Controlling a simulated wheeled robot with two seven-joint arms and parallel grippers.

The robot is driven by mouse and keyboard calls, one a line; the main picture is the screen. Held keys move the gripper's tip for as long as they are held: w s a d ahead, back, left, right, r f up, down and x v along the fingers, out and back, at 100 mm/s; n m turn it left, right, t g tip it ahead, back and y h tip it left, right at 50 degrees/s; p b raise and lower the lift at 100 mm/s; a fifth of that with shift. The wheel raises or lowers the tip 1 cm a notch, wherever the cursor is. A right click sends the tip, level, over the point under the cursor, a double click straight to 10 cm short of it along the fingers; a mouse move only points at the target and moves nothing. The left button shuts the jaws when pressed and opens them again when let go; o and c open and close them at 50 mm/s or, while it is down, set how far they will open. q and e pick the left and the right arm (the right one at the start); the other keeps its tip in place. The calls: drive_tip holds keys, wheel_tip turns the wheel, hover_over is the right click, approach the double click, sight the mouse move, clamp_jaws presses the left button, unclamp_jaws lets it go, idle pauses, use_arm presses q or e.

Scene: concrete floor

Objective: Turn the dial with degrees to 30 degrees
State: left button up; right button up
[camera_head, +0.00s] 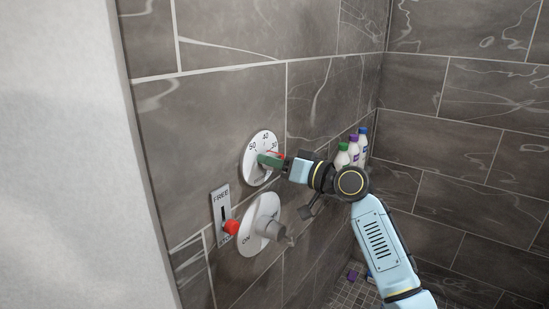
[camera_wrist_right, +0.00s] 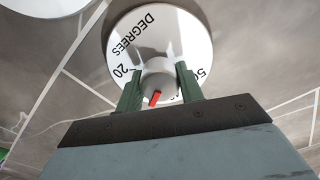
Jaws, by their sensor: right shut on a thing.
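The degree dial (camera_head: 263,137) is a round white plate on the tiled wall, with 50, 40 and 30 readable along its upper edge. My right gripper (camera_head: 266,160) reaches it from the right and is shut on the dial's central knob. In the right wrist view the dial plate (camera_wrist_right: 190,40) shows DEGREES and 20, and the green fingers (camera_wrist_right: 158,78) stand on both sides of the grey knob (camera_wrist_right: 157,72). A red pointer (camera_wrist_right: 155,98) sticks out from the knob between the fingers; the number it faces is hidden by the gripper. My left gripper is not in view.
Below the dial is a white ON dial (camera_head: 248,240) with a grey handle. To its left is a FREE/STOP slider plate (camera_head: 221,200) with a red knob (camera_head: 232,227). Several bottles (camera_head: 354,150) stand in the corner behind my right arm.

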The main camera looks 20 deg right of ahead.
drive_tip(key=shift+m, duration=0.7)
drive_tip(key=shift+p, duration=0.3)
drive_tip(key=o, duration=1)
drive_tip(key=b+v, duration=0.3)
drive_tip(key=v, duration=1)
drive_tip(key=shift+s+d, duration=0.15)
